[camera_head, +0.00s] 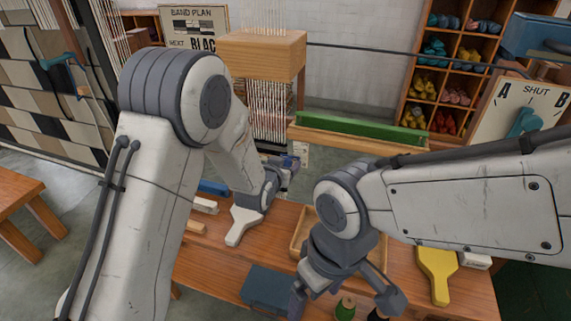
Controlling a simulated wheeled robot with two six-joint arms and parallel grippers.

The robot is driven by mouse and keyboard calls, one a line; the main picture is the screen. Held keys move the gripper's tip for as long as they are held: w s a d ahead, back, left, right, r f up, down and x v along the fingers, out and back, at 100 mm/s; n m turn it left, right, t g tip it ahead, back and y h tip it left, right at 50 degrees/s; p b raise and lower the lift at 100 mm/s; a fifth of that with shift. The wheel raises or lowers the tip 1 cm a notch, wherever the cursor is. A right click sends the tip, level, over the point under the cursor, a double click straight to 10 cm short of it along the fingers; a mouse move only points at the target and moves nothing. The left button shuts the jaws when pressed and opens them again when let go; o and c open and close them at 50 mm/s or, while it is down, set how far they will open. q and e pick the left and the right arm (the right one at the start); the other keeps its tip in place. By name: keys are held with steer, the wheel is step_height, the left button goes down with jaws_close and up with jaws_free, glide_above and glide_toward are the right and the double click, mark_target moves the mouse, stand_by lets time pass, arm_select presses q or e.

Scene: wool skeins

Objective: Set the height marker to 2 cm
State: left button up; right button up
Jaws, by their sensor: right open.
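I cannot pick out the height marker for certain. A small white label or scale (301,157) shows just beyond my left gripper, below the wooden block with hanging threads; its marks are too small to read. My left gripper (290,166) is beside this label, at the far edge of the table. Its fingers are small and partly hidden by its own wrist, so I cannot tell whether they are open or shut or touch anything. My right gripper (345,302) is open, pointing down over the near part of the table, by a green spool (345,309).
The wooden table (215,262) holds a wooden tray (299,236), a blue box (266,284), a white paddle (241,226) and a yellow paddle (437,272). A green bar (360,128) lies in a trough behind. Yarn shelves (408,92) and an A/B dial board (505,108) stand right.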

arm_select(q)
steer(key=v, duration=1)
steer(key=shift+s, duration=0.2)
steer(key=shift+r, duration=0.1)
steer(key=s+d+f+m+g, duration=0.1)
steer(key=s+d+m+g, duration=0.15)
steer(key=s+g, duration=0.65)
steer(key=s+a+r+m+g+y, duration=0.1)
steer(key=s+a+g+y, duration=0.1)
steer(key=s, duration=0.9)
steer(key=s+a+r+g+y, duration=0.1)
steer(key=s+a+g, duration=0.1)
steer(key=s, duration=0.8)
step_height(320, 180, up, 13)
steer(key=p, duration=1.3)
steer(key=shift+a+r, duration=0.25)
